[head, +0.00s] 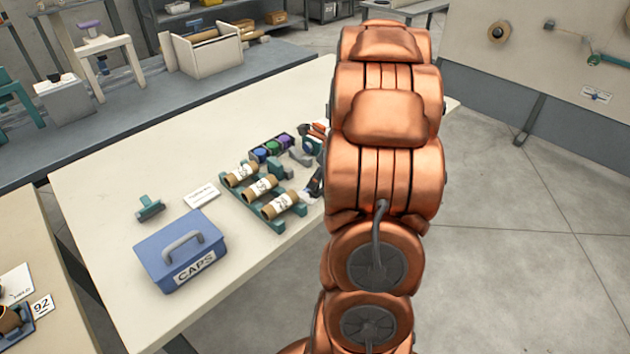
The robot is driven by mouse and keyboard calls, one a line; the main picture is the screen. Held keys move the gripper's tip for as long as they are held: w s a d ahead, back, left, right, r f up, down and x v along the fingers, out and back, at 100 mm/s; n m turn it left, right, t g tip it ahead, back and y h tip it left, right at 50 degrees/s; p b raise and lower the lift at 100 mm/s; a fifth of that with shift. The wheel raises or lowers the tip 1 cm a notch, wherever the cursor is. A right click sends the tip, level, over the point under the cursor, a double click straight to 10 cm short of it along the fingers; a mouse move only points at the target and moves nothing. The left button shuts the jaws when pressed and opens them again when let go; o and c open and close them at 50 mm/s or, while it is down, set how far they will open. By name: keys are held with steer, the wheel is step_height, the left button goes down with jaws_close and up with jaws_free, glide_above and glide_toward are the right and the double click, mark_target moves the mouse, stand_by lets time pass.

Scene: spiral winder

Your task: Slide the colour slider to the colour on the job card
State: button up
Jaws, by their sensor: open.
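My copper arm fills the middle of the head view and hides much of what lies behind it. My gripper (316,182) shows only in part at the arm's left edge, low over the white table; it is open, with nothing seen in it. Just left of it is a dark holder with blue, green and purple round pieces (271,147). I cannot tell whether this is the colour slider. A small white card (202,195) lies on the table, its print too small to read; I cannot tell whether it is the job card.
A teal rack (282,222) holds several labelled cardboard tubes. A blue box marked CAPS (180,250) and a small teal tool (149,207) stand to its left. The back left of the white table (120,165) is clear. A wall panel (540,50) stands at right.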

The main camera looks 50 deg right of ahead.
steer(key=shift+x, duration=1.45)
jaws_close()
